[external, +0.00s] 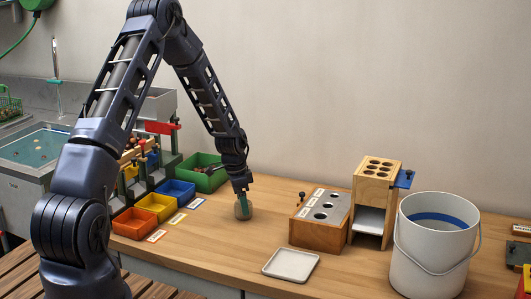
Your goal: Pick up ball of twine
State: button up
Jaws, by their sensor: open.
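The gripper is open. The fingers are small and partly merge with the twine in this view, so I cannot tell whether they touch it.
Red (135,222), yellow (157,207), blue (177,191) and green (204,181) bins stand left of the twine. A wooden box with holes (320,235), a white tray (290,264), a wooden stand (376,170) and a white bucket (430,262) are on the right.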

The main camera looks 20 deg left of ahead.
notch_tip(320, 180, down, 2)
jog(key=shift+w+d+f, duration=0.1)
jog(key=shift+w+d, duration=0.05)
jog(key=shift+c, duration=0.5)
jog(key=c, duration=1)
jog(key=shift+r, duration=0.2)
